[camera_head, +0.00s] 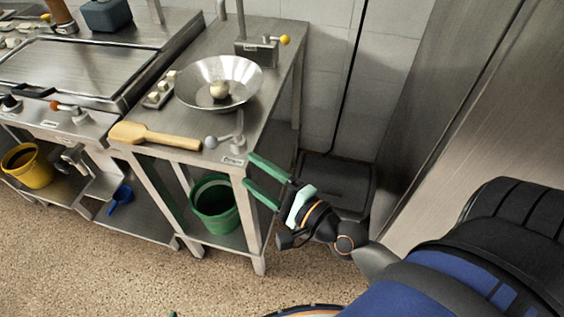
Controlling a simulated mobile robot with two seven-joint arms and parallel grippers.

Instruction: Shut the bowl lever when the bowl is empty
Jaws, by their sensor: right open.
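A shiny metal bowl (190,93) sits on the steel table (190,126), and a rounded pale object (219,90) shows in its middle. A lever with a grey ball knob (211,142) stands at the table's front right corner, above a small unreadable label. Another lever with a yellow knob (285,40) is on a labelled box behind the bowl. I cannot tell which lever is the bowl's. My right gripper (249,169) is open and empty, its green fingers pointing left beside the table's front right corner, near the grey-knobbed lever. Only a small green tip, possibly my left gripper (173,314), shows at the bottom edge.
A wooden paddle (155,136) lies along the table's front. A small tray of pale blocks (160,92) is left of the bowl. A green bucket (216,208) stands on the lower shelf. A yellow bucket (27,166) and blue scoop (120,199) are further left.

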